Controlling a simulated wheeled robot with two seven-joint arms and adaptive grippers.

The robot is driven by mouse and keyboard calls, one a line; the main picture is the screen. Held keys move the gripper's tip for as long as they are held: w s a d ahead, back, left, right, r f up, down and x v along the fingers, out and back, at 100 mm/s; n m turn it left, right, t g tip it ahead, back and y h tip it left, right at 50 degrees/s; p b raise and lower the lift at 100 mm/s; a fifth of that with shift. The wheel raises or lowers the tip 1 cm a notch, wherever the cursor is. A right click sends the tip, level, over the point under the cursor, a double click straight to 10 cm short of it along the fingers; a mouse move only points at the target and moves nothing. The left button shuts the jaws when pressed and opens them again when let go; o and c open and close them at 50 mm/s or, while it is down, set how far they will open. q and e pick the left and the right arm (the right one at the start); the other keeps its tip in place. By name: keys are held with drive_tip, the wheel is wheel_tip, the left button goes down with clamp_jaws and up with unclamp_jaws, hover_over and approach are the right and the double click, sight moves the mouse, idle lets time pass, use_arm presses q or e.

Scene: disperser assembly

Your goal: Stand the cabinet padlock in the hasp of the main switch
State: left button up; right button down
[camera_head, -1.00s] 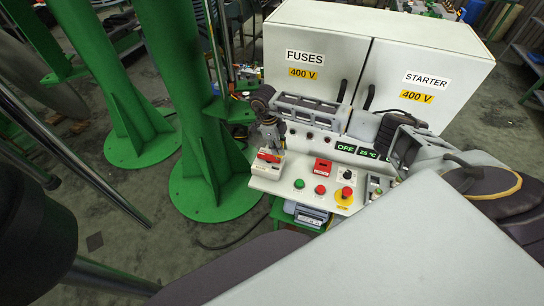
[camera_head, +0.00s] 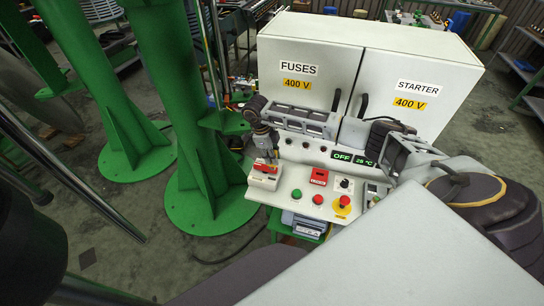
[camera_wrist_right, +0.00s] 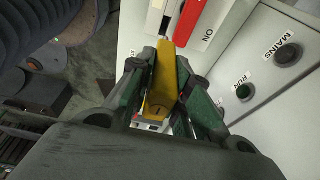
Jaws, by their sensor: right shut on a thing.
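The yellow padlock (camera_wrist_right: 162,82) shows in the right wrist view, its keyhole end towards the camera. My right gripper (camera_wrist_right: 162,92) is shut on it, with a green-lined finger on each side. Beyond it is the red handle of the main switch (camera_wrist_right: 193,22); the hasp and shackle cannot be made out clearly. In the head view my right gripper (camera_head: 264,144) points down just above the main switch (camera_head: 265,174), a red handle on a pale box at the panel's left end. The padlock cannot be made out there. My left gripper is not in view.
The control panel has a red button (camera_head: 318,199), an emergency stop (camera_head: 343,202) and a green button (camera_head: 295,197). The white cabinet (camera_head: 385,65) stands behind my right arm. A green column (camera_head: 180,110) stands close to the left of the switch.

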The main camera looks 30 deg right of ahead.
drive_tip(key=shift+f+b, duration=1.5)
drive_tip(key=shift+f, duration=0.8)
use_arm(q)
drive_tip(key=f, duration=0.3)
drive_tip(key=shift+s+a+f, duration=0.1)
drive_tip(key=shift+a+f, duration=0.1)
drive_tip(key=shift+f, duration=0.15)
use_arm(e)
drive_tip(key=shift+f, duration=0.2)
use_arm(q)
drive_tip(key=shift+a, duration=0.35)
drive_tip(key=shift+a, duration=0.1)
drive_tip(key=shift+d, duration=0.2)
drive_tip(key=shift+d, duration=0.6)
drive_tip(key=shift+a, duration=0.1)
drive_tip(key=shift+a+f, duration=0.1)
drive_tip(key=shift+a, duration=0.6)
